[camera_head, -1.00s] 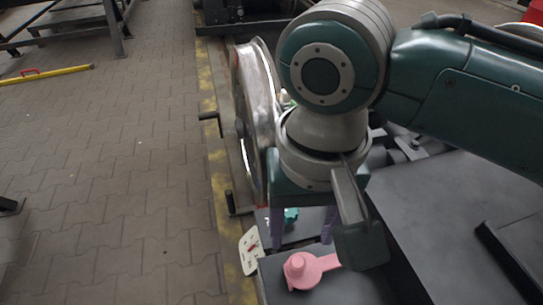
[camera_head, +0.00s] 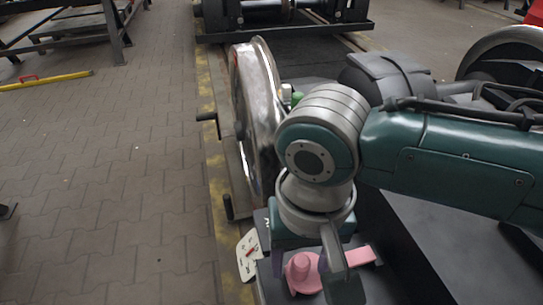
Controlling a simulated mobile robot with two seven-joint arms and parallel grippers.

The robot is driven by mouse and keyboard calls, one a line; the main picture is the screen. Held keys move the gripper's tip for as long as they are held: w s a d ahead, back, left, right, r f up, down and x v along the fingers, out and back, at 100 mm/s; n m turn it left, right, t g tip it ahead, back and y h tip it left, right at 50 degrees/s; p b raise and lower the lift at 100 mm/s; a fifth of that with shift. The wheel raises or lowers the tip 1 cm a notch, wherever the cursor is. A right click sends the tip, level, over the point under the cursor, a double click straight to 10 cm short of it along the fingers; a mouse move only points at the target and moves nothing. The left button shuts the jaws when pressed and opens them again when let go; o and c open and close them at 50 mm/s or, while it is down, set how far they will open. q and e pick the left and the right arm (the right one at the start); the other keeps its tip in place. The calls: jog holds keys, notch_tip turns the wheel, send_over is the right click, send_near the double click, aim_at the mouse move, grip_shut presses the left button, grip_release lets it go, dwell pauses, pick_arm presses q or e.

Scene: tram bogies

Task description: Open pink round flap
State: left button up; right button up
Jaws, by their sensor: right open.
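The pink round flap (camera_head: 301,276) shows low in the head view, with a round knob on top and a flat pink arm (camera_head: 361,256) reaching to the right. It sits on a dark grey surface. My right gripper (camera_head: 300,262) hangs over it from above, with its purple fingers apart on the left and right of the knob. The jaws are open. Whether a finger touches the flap I cannot tell. A grey bracket on my wrist hides part of the flap. My left gripper is not in view.
A large steel wheel (camera_head: 257,110) stands upright behind my right wrist. A white card with red marks (camera_head: 248,255) lies left of the flap. A black crank handle (camera_head: 207,116) sticks out left of the wheel. The paved floor (camera_head: 110,190) at left is mostly clear.

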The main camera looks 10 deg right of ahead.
grip_shut()
dwell(0.3)
dwell(1.0)
